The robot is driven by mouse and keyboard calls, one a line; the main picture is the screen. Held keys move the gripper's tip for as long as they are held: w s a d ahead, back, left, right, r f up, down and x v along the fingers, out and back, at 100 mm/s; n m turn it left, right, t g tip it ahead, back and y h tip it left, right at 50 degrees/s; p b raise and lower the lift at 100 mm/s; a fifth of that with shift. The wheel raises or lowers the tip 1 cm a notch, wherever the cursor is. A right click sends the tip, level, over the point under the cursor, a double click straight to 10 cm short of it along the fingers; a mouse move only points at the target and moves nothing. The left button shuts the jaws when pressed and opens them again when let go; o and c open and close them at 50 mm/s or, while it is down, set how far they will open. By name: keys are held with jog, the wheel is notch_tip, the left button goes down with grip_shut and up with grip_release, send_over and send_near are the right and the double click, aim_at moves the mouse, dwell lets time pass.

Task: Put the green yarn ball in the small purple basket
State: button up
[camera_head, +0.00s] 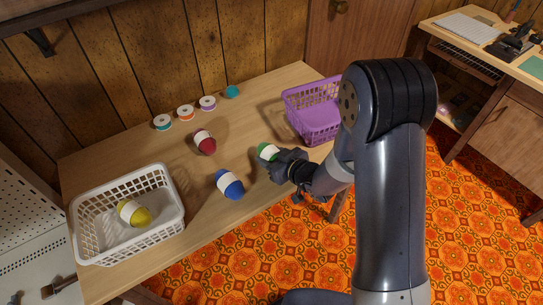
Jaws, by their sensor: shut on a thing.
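The green yarn ball (264,149) with a white band is on or just above the wooden table, right of the middle. My gripper (273,160) is shut on it from the front right and hides its near side. I cannot tell whether the ball touches the table. The small purple basket (312,127) stands at the table's right end, behind and to the right of the ball. My arm covers its right part. A purple surface shows inside it.
A white basket (128,183) at the left holds a yellow yarn ball (133,213). A blue yarn ball (229,184) and a red one (205,141) lie on the table (251,104). Several thread spools (186,112) line the back. Bare table lies between the green ball and the purple basket.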

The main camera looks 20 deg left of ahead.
jog(key=shift+f, duration=0.1)
jog(key=shift+f+b, duration=0.15)
jog(key=shift+b, duration=0.15)
jog(key=o, duration=1)
jog(key=shift+c, duration=0.2)
jog(key=shift+p, duration=0.45)
